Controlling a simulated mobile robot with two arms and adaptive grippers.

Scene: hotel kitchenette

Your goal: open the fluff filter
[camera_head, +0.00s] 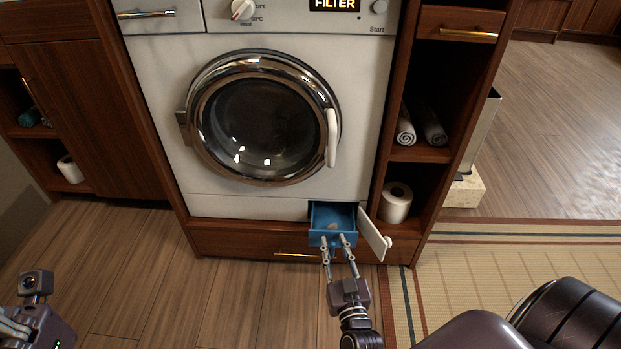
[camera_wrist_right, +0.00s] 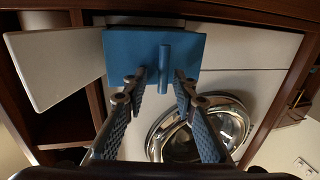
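The washing machine (camera_head: 165,95) has a small flap (camera_head: 374,233) at its lower right, swung open to the right. The blue fluff filter drawer (camera_head: 318,217) sticks out of the opening, with a pale clump (camera_head: 333,227) inside. My right gripper (camera_head: 341,245) is at the drawer's front. In the right wrist view its fingers (camera_wrist_right: 161,80) are apart on either side of the upright blue handle (camera_wrist_right: 165,66), with gaps visible; contact is unclear. Part of my left arm shows at the bottom left, its fingertips not clear.
The display (camera_head: 335,4) reads FILTER. The round door (camera_head: 265,118) is shut. A wooden drawer with a brass handle (camera_head: 296,254) lies below the filter. A toilet roll (camera_head: 396,203) stands in the shelf right of the flap. The floor in front is clear.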

